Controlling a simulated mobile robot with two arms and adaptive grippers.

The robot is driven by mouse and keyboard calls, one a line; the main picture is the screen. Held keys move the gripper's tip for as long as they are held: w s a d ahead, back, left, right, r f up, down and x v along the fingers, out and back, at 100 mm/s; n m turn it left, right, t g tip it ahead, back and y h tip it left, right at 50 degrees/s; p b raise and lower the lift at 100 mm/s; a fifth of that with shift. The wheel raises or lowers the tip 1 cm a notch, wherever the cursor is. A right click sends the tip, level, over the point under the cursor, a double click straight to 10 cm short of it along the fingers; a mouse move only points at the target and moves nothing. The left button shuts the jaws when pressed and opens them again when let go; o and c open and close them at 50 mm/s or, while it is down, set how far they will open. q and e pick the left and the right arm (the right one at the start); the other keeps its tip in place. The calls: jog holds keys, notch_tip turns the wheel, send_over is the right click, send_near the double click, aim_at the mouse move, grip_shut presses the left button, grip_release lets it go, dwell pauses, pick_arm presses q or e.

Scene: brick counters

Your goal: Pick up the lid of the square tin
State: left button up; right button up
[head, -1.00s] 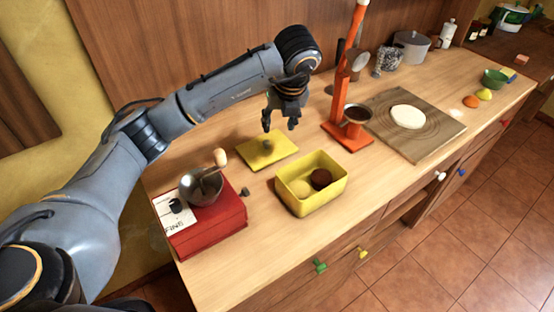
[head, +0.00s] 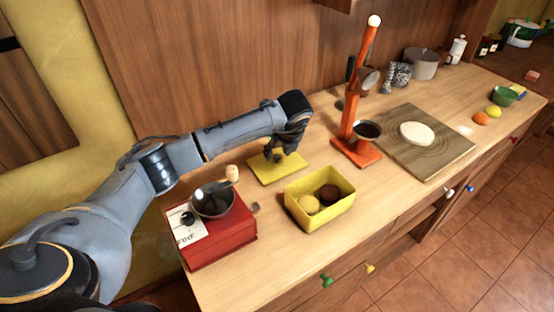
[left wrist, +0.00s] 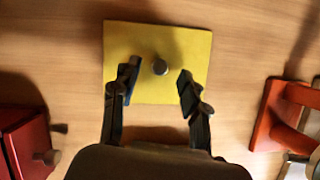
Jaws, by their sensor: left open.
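The lid (head: 264,174) is a flat yellow square with a small dark knob, lying on the wooden counter behind the square tin. The lid also shows in the left wrist view (left wrist: 190,48), its knob (left wrist: 160,67) near its middle. The open yellow tin (head: 318,215) holds a yellow round thing (head: 308,204) and a dark brown one (head: 329,194). My left gripper (head: 277,155) is above the lid. In the left wrist view the open fingers (left wrist: 157,82) stand on either side of the knob, apart from it. My right gripper is not in view.
A red grinder box (head: 222,246) with a metal bowl (head: 213,201) and crank stands left of the tin. An orange press (head: 357,148) stands to the right, beside a wooden board (head: 440,155) with pale dough (head: 417,134). The wooden wall (head: 220,70) is behind.

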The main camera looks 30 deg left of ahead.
pick_arm(q)
jog(key=shift+x, duration=1.05)
grip_shut()
jog(key=shift+r, duration=0.1)
